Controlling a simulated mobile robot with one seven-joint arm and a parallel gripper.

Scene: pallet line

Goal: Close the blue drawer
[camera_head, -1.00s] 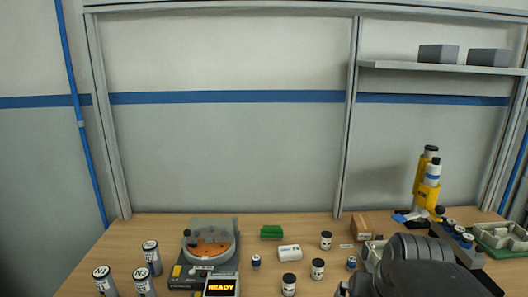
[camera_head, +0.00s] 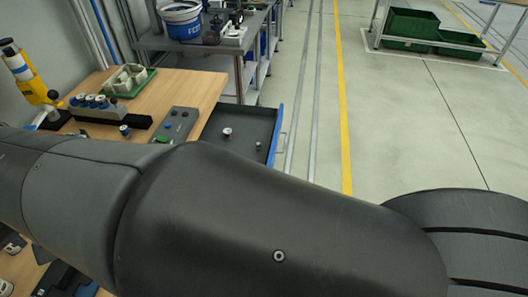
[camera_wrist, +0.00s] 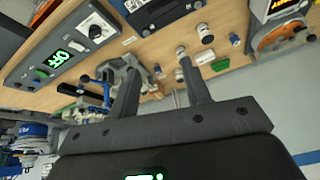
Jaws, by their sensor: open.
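The blue drawer is pulled out from the right end of the wooden bench in the head view. Its dark tray (camera_head: 238,122) is open, with a blue front edge (camera_head: 277,135) and handle on the right side. Two small silvery round parts (camera_head: 227,132) lie inside it. My arm hides the drawer's near part. My gripper (camera_wrist: 158,63) shows in the wrist view with its two fingers apart and nothing between them. It is over the bench top, which appears tilted. My gripper is not visible in the head view, and I cannot surely make out the drawer in the wrist view.
A control box (camera_head: 174,125) with a green button sits on the bench beside the drawer. A black rack (camera_head: 108,113), a green tray (camera_head: 128,80) and a yellow bottle holder (camera_head: 35,85) stand farther left. A grey table (camera_head: 190,42) is behind. Open floor lies right of the drawer.

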